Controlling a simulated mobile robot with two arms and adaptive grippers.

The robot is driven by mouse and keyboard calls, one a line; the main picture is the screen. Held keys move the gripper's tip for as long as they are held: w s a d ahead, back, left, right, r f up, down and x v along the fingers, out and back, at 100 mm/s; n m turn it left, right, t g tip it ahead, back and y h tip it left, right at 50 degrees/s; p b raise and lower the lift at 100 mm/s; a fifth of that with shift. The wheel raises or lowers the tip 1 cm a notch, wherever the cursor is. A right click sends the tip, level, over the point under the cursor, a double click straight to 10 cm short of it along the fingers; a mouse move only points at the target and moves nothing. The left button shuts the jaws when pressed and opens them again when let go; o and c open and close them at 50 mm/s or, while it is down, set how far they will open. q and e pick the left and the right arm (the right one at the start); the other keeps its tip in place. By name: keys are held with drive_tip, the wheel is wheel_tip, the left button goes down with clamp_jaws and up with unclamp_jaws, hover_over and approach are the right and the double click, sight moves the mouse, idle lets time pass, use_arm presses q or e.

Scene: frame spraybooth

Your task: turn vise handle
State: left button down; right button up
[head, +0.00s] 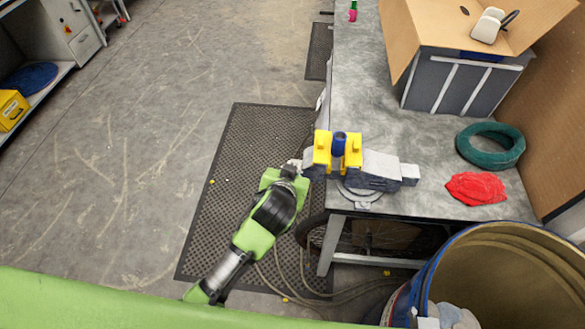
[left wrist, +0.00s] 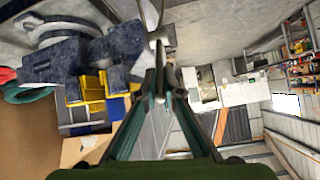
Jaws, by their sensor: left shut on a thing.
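The vise (head: 380,168) is bolted at the near left edge of the workbench, with yellow jaw pieces around a blue part (head: 339,145). In the left wrist view the vise (left wrist: 60,62) fills the upper left, with its yellow pieces below it. My left gripper (head: 296,166) is at the left, outer end of the vise, past the bench edge. In the left wrist view its fingers (left wrist: 158,84) come together on the metal vise handle (left wrist: 157,36), a thin bar running upward. The exact contact is partly hidden by the fingers. My right gripper is in neither view.
The workbench (head: 385,120) carries an open cardboard box (head: 430,28), a grey bin (head: 455,82), a green ring (head: 490,146) and a red cloth (head: 475,188). A barrel (head: 500,255) stands at the lower right. The floor left of the black mat (head: 235,160) is clear.

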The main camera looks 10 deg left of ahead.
use_arm(q)
drive_tip(key=c, duration=2.2)
unclamp_jaws()
drive_tip(key=shift+w, duration=0.1)
drive_tip(key=shift+o, duration=0.2)
drive_tip(key=v, duration=1.2)
drive_tip(key=shift+f, duration=0.1)
